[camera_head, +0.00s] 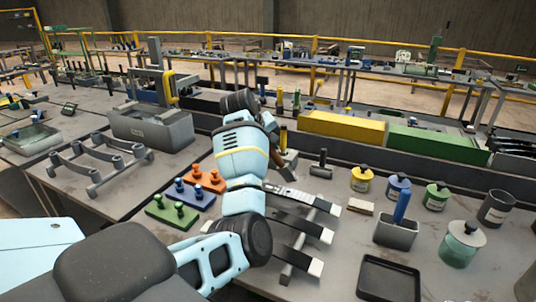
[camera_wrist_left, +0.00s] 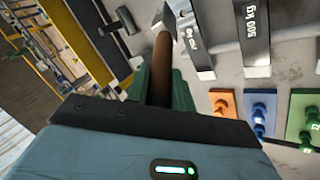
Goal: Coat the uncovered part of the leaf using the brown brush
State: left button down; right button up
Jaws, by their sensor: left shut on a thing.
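My left gripper (camera_wrist_left: 160,85) is shut on the brown handle of a brush (camera_wrist_left: 161,60). The brush head (camera_wrist_left: 160,14) points away from the gripper, close to the end of a leaf; I cannot tell whether it touches. In the head view the gripper is mostly hidden behind my wrist, with a bit of the brown brush (camera_head: 288,166) showing. Several leaves lie on a rack to the right of my arm. The farthest leaf (camera_head: 298,194) looks speckled grey, while a nearer leaf (camera_head: 300,225) is dark; both have pale ends. My right gripper is not in view.
Orange (camera_head: 204,179), blue (camera_head: 190,193) and green (camera_head: 172,210) pegged blocks sit left of my arm. A black hammer-like tool (camera_head: 320,166), lidded jars (camera_head: 361,179), a grey box (camera_head: 396,232) and a black tray (camera_head: 388,278) stand right. Yellow and green bins (camera_head: 341,130) are behind.

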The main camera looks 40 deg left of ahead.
pick_arm(q)
jog(key=shift+r, duration=1.05)
